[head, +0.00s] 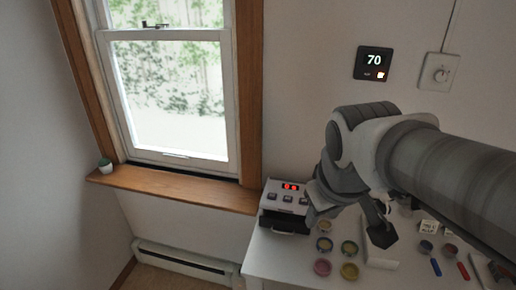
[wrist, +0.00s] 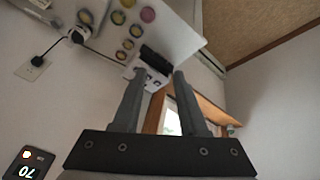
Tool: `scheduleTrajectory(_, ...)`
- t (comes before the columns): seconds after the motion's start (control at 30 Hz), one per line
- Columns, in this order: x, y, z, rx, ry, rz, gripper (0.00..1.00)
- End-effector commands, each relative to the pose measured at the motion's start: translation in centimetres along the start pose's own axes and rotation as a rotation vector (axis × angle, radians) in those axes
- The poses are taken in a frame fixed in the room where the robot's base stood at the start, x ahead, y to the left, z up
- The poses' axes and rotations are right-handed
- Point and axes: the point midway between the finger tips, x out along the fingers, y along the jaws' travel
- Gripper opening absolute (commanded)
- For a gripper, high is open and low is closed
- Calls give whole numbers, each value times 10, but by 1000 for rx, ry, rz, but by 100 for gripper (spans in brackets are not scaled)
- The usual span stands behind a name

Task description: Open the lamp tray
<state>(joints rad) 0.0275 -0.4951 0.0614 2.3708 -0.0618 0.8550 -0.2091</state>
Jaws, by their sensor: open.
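The lamp is a small white box (head: 287,197) with red digits and several dark buttons, at the left end of the white table. Its dark tray front (head: 285,221) is low on the side facing the camera; I cannot tell whether it stands out at all. The lamp also shows upside down in the wrist view (wrist: 151,76), beyond the fingertips. My gripper (head: 380,232) hangs over the table, right of the lamp and apart from it. In the wrist view my gripper (wrist: 158,76) has its two fingers spread with nothing between them. My arm hides part of the table.
Several round coloured pots (head: 349,247) stand on the table (head: 290,265) right of the lamp. Small tubes (head: 436,267) and a white card (head: 429,226) lie farther right. The wooden window sill (head: 180,190) is left of the lamp. A heater (head: 185,262) runs along the wall below.

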Motion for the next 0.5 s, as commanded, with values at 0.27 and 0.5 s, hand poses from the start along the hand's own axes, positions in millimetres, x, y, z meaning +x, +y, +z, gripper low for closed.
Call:
scheduleTrajectory(0.27,40,9,-58,-327,-94,-6,42)
scheduleTrajectory(0.5,92,8,-98,-606,-150,-57,42)
